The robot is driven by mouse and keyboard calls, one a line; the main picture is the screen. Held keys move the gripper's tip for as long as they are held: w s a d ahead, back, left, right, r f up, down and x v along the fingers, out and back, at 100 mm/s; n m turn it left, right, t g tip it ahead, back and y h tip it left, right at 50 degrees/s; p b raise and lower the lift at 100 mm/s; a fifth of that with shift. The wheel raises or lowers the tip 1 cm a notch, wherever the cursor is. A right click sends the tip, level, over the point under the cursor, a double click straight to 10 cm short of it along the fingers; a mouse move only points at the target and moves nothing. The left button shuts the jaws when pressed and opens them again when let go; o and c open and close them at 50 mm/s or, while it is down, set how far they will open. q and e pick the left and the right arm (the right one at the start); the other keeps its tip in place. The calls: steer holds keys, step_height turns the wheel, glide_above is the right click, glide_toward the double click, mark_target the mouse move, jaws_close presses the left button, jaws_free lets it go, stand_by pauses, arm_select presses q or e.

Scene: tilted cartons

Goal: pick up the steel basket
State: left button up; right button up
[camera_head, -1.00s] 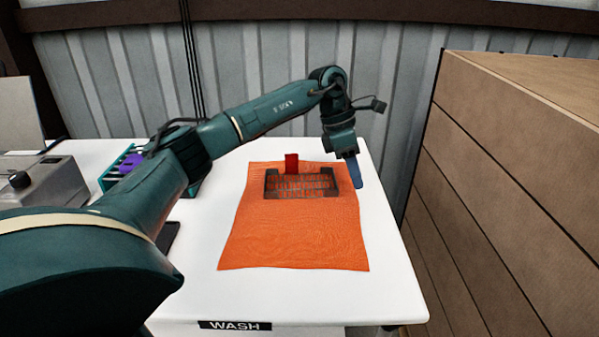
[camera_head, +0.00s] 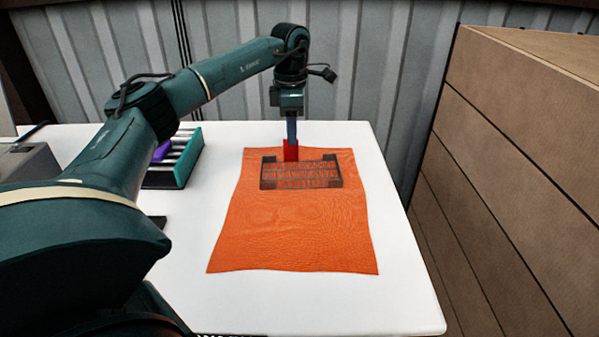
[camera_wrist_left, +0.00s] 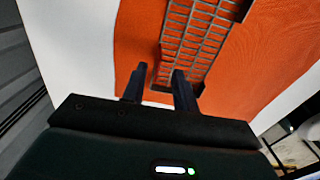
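The steel basket (camera_head: 301,176) is a dark, shallow wire-grid basket lying on the orange mat (camera_head: 290,235). It also shows in the left wrist view (camera_wrist_left: 205,32), partly cut off at the top. A red upright piece (camera_head: 291,151) stands at its back edge; I cannot tell whether it belongs to the basket. My left gripper (camera_head: 291,138) points down at the red piece, behind the basket's grid. In the left wrist view my left gripper (camera_wrist_left: 159,71) has its two fingers apart, with orange showing between them, close to the basket's end. My right gripper is not in view.
The mat lies on a white table (camera_head: 400,290). A teal rack (camera_head: 180,160) with a purple item stands left of the mat. A grey box (camera_head: 28,163) is at the far left. Stacked brown cartons (camera_head: 510,150) rise along the right side; a corrugated wall is behind.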

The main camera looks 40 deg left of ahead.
mark_target(287, 161)
arm_select(q)
steer(key=f, duration=0.3)
steer(key=a+f, duration=0.1)
steer(key=shift+s+a+f, duration=0.1)
steer(key=shift+s+f, duration=0.1)
steer(key=shift+s, duration=0.15)
steer(key=shift+f, duration=0.45)
jaws_close()
